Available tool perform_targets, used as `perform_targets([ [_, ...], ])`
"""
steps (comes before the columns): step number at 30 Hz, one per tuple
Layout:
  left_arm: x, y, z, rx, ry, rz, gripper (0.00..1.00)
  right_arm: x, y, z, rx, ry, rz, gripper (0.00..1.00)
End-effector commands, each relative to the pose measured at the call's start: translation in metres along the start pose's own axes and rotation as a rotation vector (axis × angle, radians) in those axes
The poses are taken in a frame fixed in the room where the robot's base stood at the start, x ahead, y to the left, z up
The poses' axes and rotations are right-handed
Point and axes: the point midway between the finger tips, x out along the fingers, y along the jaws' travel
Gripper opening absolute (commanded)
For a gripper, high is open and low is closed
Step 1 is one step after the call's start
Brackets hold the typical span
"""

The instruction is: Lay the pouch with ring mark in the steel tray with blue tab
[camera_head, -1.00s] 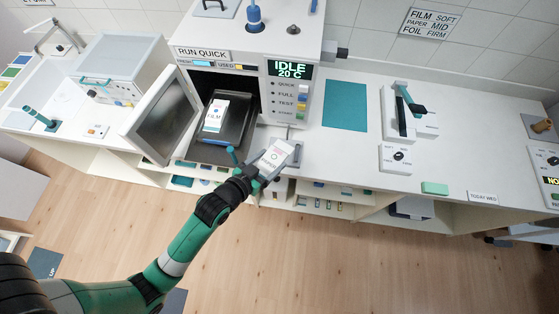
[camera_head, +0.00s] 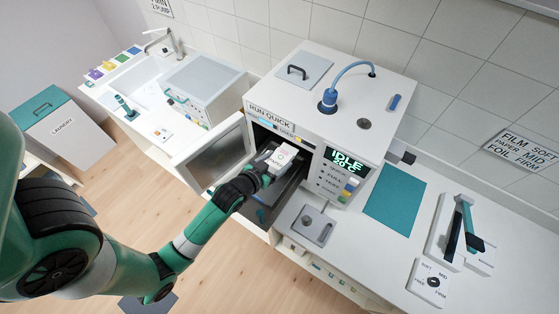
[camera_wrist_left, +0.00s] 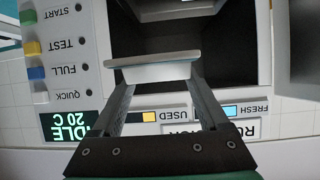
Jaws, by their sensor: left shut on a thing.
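My left gripper (camera_head: 262,172) is shut on a white pouch (camera_head: 283,156) with a small reddish mark; the mark is too small to read now. The pouch is held in front of the open chamber, over the dark pulled-out tray (camera_head: 289,192). A small blue patch (camera_head: 262,214) shows at the tray's front, partly beside my arm. The film pouch seen earlier in the tray is hidden. In the left wrist view the fingers (camera_wrist_left: 155,85) grip the edge of the white pouch (camera_wrist_left: 153,73), facing the dark opening. My right gripper is not in view.
The chamber door (camera_head: 213,158) stands open on the left, close to my forearm. The machine's display (camera_head: 347,162) reads IDLE 20 C. A grey plate (camera_head: 313,226) lies on the counter right of the tray. A teal mat (camera_head: 396,195) is clear.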

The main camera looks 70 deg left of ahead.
Motion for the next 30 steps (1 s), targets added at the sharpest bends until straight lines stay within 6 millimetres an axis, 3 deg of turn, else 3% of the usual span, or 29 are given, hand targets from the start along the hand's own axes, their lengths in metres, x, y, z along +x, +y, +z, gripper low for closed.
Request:
perform_targets([
  [19,0.031,0.001,0.064,0.001,0.001,0.001,0.24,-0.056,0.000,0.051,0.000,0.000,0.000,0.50],
  [30,0.041,0.001,0.084,0.001,0.001,0.001,0.24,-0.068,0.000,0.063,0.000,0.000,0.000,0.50],
])
